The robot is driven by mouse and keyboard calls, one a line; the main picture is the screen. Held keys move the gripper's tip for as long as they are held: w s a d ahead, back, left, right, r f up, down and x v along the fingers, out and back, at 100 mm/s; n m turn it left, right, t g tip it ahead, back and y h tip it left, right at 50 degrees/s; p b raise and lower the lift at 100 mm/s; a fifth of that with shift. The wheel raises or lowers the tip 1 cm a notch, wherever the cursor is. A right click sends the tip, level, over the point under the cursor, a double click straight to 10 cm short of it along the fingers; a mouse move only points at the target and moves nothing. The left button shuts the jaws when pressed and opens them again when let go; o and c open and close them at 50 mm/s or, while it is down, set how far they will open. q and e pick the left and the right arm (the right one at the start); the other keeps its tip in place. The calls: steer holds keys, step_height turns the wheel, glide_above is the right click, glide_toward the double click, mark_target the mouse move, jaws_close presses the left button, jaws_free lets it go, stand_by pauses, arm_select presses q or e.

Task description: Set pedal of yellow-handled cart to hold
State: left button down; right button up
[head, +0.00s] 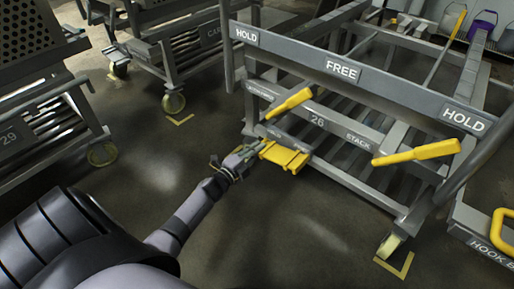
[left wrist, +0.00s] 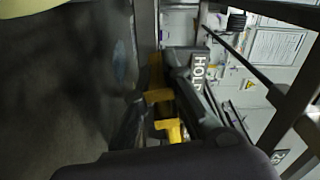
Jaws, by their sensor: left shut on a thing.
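The cart numbered 26 (head: 318,121) has two yellow handles, one at the left (head: 289,104) and one at the right (head: 416,152). A yellow pedal (head: 286,157) sits low at its front left. The top bar carries HOLD (head: 246,35) at the left, FREE (head: 343,70) in the middle and HOLD (head: 467,117) at the right. My left gripper (head: 246,158) is at the pedal's left end, shut on it. In the left wrist view yellow parts of the pedal (left wrist: 172,130) show between the fingers (left wrist: 157,110). My right gripper is out of view.
Other grey carts stand at the left (head: 40,115) and at the back left (head: 170,40). A yellow floor mark (head: 400,268) lies by the front right wheel (head: 389,245). A part with a yellow loop (head: 503,228) is at the right edge. Floor between the carts is clear.

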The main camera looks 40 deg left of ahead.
arm_select(q)
steer(key=shift+f, duration=0.1)
steer(key=c, duration=1.8)
jaws_free()
steer(key=shift+o, duration=0.6)
steer(key=s, duration=1.2)
steer(key=shift+a, duration=0.45)
